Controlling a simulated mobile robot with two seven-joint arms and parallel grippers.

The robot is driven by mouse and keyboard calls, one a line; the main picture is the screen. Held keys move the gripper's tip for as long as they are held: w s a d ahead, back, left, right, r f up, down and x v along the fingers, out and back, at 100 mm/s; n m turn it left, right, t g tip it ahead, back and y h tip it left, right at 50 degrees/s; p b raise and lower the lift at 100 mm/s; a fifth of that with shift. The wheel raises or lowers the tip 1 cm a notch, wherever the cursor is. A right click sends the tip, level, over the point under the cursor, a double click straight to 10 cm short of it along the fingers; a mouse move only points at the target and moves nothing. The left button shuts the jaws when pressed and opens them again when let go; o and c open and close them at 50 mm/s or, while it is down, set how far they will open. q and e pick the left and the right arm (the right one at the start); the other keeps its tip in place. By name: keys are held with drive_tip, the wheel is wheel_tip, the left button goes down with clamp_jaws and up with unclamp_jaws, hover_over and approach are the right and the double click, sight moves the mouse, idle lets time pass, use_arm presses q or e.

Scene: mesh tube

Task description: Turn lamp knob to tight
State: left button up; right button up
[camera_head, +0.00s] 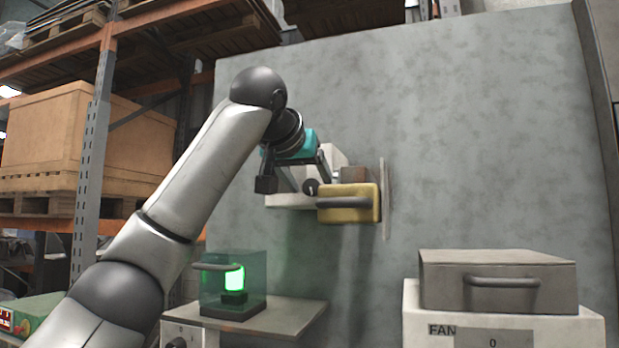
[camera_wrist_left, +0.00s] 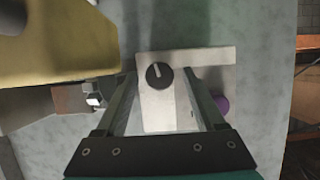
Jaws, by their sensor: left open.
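A round black knob (camera_head: 311,187) with a white pointer line sits on a white wall box (camera_head: 290,201). In the left wrist view the knob (camera_wrist_left: 159,75) faces me, its line pointing nearly straight up, with a white panel (camera_wrist_left: 157,112) behind it. My left gripper (camera_head: 297,178) is open in front of the box. In the left wrist view its fingers (camera_wrist_left: 158,84) stand on either side of the knob, apart from it; the depth gap is hard to judge. No label by this knob is readable. My right gripper is out of view.
A yellow block with a handle (camera_head: 348,203) juts out right beside the knob. A glass case (camera_head: 210,285) with a green glowing lamp (camera_head: 235,279) stands on a shelf below. A grey lidded box (camera_head: 500,283) sits on the FAN cabinet (camera_head: 413,325) at right.

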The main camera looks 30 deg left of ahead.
use_arm(q)
drive_tip(key=shift+c, duration=0.3)
clamp_jaws()
idle(0.3)
